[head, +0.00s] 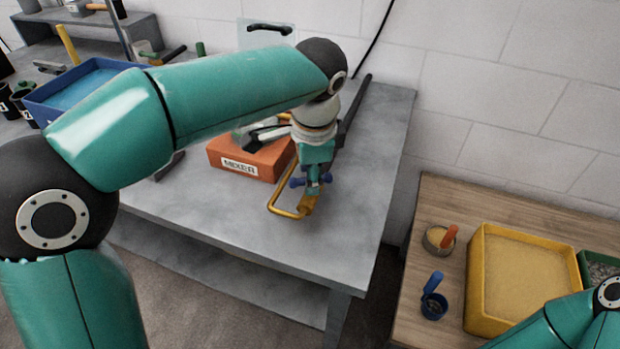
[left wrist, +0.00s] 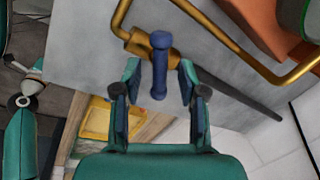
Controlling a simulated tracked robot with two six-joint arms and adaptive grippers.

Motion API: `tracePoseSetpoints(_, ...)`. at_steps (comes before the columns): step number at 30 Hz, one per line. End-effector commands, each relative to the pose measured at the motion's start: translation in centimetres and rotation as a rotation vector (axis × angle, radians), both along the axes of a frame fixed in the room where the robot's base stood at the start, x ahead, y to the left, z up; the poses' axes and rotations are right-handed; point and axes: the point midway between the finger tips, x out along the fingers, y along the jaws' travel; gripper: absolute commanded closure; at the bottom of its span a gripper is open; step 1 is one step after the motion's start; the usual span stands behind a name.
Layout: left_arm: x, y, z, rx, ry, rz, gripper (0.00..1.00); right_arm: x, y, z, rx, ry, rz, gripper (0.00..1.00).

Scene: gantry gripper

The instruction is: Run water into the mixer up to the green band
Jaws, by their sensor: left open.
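The mixer's orange base (head: 245,160), labelled MIXER, stands on the grey bench. My left arm hides most of what stands on it, and I cannot make out a water level or green band. A bent brass pipe (head: 274,203) runs beside the mixer; it also shows in the left wrist view (left wrist: 226,37). Its valve has a blue handle (left wrist: 160,62). My left gripper (head: 313,187) is open over the valve. In the left wrist view, its fingers (left wrist: 158,92) stand either side of the blue handle, with gaps showing. My right gripper is out of view.
The grey bench (head: 350,230) is clear at its front right. A wooden table (head: 425,285) at right holds a yellow bin (head: 478,290), a blue cup (head: 433,303) and a small bowl (head: 438,238). A blue tray (head: 45,107) stands at far left.

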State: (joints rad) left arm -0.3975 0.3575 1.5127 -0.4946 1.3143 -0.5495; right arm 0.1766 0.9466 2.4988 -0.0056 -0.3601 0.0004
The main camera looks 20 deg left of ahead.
Motion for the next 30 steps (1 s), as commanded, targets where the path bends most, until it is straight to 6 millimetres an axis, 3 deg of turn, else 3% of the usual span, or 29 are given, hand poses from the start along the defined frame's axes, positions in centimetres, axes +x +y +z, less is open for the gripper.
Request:
tracePoseSetpoints(4, 0.15, 0.10, -1.04, 0.000, 0.000, -0.001, 0.58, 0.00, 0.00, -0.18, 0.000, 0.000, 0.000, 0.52)
tracePoseSetpoints(13, 0.20, 0.10, -1.21, 0.000, 0.000, 0.000, 0.58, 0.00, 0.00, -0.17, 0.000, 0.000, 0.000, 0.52)
tracePoseSetpoints(21, 0.19, 0.10, -1.19, 0.000, 0.000, 0.000, 1.00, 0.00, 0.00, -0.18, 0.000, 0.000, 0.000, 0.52)
tracePoseSetpoints(30, 0.20, 0.12, -1.12, -0.001, 0.000, -0.012, 1.00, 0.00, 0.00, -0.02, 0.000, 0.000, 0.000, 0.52)
